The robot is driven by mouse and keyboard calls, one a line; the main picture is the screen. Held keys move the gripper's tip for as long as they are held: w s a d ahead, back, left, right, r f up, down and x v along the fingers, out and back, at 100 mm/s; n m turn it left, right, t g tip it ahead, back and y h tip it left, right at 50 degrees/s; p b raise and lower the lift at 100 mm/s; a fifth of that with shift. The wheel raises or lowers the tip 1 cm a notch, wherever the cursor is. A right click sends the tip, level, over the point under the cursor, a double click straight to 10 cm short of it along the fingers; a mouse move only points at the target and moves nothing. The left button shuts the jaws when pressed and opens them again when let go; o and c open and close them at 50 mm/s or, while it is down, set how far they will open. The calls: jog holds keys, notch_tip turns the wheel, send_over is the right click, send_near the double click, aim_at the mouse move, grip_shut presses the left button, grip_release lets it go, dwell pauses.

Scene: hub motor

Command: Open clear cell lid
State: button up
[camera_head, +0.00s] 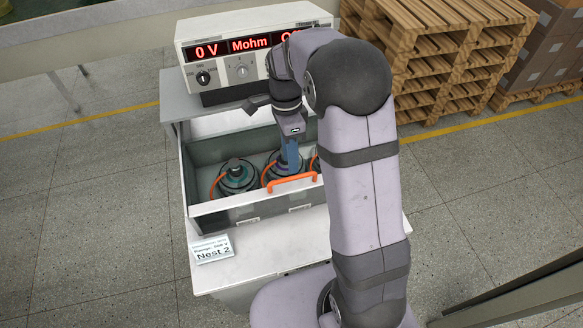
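The test cell (240,203) is a grey-walled box on the white bench, with hub motors (235,177) inside. An orange handle (292,182) shows along its front edge. The clear lid itself is hard to make out, and I cannot tell whether it is raised or down. My gripper (290,172) points down just behind the orange handle, above or in front of the middle hub motor. I cannot tell whether it touches the handle. Its fingers are small and look bluish, and the gap between them does not show. My arm hides the cell's right end.
A tester (240,50) with a red display reading "0 V Mohm" stands behind the cell, partly hidden by my arm. A "Nest 2" card (212,249) lies at the bench's front left. Wooden pallets (450,50) and cartons (548,45) stand at the back right.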

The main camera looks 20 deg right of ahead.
aim_at(292, 177)
jog(key=shift+s+f+p, duration=0.25)
jog(key=shift+f+p, duration=0.05)
jog(key=shift+f, duration=0.95)
jog(key=shift+s+f+p, duration=0.25)
jog(key=shift+f+p, duration=0.05)
jog(key=shift+f, duration=0.9)
grip_shut()
